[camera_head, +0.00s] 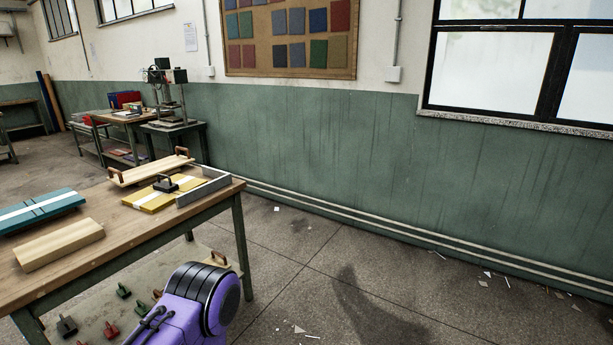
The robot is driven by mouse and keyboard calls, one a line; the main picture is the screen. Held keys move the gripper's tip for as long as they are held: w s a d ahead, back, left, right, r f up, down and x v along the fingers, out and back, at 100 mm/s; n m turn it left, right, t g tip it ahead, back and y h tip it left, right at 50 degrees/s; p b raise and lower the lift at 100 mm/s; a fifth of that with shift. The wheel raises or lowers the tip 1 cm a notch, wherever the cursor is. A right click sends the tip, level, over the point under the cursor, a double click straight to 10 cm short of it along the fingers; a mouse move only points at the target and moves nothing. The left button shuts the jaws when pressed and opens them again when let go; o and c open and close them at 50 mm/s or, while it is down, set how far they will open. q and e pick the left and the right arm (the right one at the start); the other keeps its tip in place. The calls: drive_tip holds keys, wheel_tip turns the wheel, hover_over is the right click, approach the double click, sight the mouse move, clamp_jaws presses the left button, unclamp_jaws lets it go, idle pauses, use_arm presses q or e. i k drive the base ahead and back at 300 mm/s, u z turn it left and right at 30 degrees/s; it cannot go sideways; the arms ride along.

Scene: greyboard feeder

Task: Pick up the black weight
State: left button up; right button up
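A black weight (166,185) with an arched handle sits upright on the yellow board stack (148,201), which has a pale band, on the wooden workbench at left. Another dark weight (67,326) stands on the bench's lower shelf, at the bottom left. A purple and black arm link of mine fills the bottom middle, in front of the bench's right end. Neither of my grippers shows in this view.
On the workbench (128,227) lie a teal banded stack (40,211), a pale wooden block (60,245), a board with brown handles (150,169) and a grey angle piece (205,187). Green and red weights stand on the lower shelf. The floor at right is open with scraps.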

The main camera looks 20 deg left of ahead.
sight(163, 186)
drive_tip(key=u, duration=0.75)
drive_tip(key=i, duration=1.8)
drive_tip(key=u, duration=0.75)
